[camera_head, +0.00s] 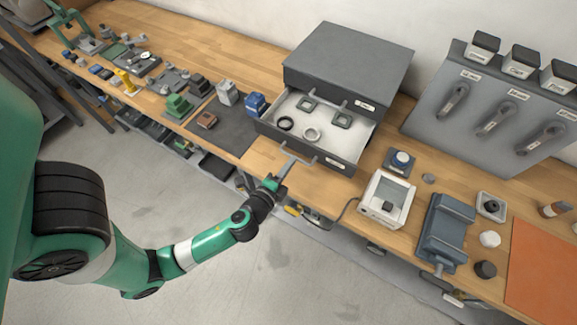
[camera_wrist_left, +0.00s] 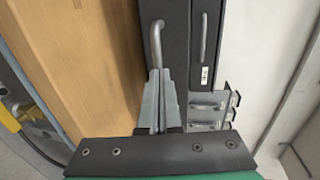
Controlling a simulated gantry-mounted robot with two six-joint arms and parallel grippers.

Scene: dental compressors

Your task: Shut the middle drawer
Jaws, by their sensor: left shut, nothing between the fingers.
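A dark grey drawer cabinet (camera_head: 348,58) stands on the bench with one drawer (camera_head: 347,148) pulled out below its top section. The open drawer holds dark and light rings and square parts. Its bar handle (camera_head: 300,156) is on the front face, and a handle (camera_wrist_left: 156,40) also shows in the wrist view. My left gripper (camera_head: 286,168) is shut and empty, with its fingertips at the drawer front by the handle. In the left wrist view, the fingers (camera_wrist_left: 160,82) overlap the handle's near end; I cannot tell whether they touch it. My right gripper is out of view.
A white open-topped box (camera_head: 388,199) and a blue-grey vise (camera_head: 446,232) stand right of the drawer. Small blocks and a blue part (camera_head: 255,104) stand to its left. A grey panel with levers (camera_head: 497,113) is behind right. Bare wood lies below the drawer.

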